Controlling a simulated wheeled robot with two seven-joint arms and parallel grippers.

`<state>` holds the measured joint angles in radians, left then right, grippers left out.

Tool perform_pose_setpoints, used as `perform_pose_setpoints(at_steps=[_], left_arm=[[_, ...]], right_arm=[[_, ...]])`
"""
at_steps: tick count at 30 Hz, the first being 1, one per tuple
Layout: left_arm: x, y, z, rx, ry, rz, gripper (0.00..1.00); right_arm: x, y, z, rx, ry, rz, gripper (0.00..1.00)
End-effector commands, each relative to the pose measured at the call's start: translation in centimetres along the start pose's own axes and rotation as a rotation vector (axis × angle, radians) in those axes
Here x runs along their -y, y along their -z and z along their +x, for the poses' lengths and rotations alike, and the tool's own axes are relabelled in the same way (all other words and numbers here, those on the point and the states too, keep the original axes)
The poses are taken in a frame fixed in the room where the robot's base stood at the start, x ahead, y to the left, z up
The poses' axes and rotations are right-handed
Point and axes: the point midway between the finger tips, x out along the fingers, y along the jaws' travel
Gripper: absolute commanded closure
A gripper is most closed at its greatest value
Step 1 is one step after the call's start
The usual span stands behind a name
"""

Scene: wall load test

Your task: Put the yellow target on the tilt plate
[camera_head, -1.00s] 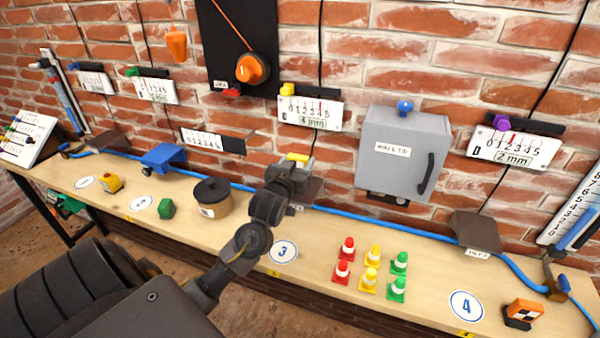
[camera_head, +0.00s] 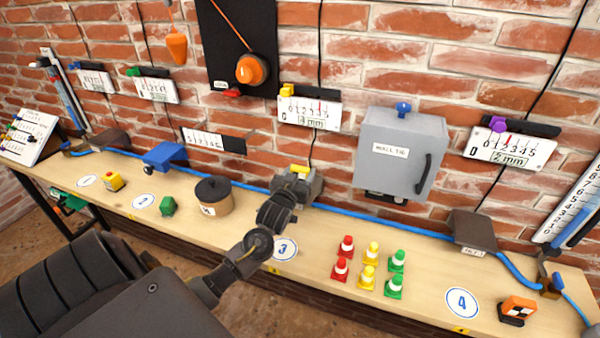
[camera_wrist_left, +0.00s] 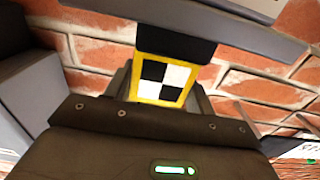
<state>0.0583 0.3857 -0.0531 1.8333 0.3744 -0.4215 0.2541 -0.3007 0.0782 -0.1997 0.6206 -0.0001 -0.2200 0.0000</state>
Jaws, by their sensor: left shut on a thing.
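The yellow target (camera_head: 300,169) is a small block in my left gripper (camera_head: 293,186), over the back of the bench below the 4 mm gauge. In the left wrist view its yellow-edged, black-and-white checkered face (camera_wrist_left: 165,78) shows between the fingers. The left gripper is shut on it. The gripper hides most of what lies behind and under it, so contact with any surface cannot be told. My right gripper is out of view.
Red, yellow and green cones (camera_head: 370,268) stand right of my left arm. A grey wall box (camera_head: 400,152) hangs above the bench. A blue hose (camera_head: 350,216) runs along the back. An orange checkered block (camera_head: 518,310) sits far right.

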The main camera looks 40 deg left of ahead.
Motion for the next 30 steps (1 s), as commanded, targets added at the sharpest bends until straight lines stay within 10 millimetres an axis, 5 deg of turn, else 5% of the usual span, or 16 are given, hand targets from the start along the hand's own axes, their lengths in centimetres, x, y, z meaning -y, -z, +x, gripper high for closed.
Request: perform_pose_setpoints(at_steps=[2,3,7,17,30], left_arm=[[0.0,-0.2,0.0,-0.001,0.0,0.0,0.74],[0.0,-0.2,0.0,0.0,0.0,0.0,0.4],[0.0,-0.2,0.0,0.0,0.0,0.0,0.24],[0.0,0.3,0.0,-0.001,0.0,0.0,0.24],[0.0,-0.3,-8.1,0.001,-0.001,-0.002,0.24]], right_arm=[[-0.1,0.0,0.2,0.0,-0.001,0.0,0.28],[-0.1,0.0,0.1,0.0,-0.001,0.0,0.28],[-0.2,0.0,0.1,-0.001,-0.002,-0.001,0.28],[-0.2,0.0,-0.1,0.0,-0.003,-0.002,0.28],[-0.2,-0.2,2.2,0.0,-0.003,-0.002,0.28]])
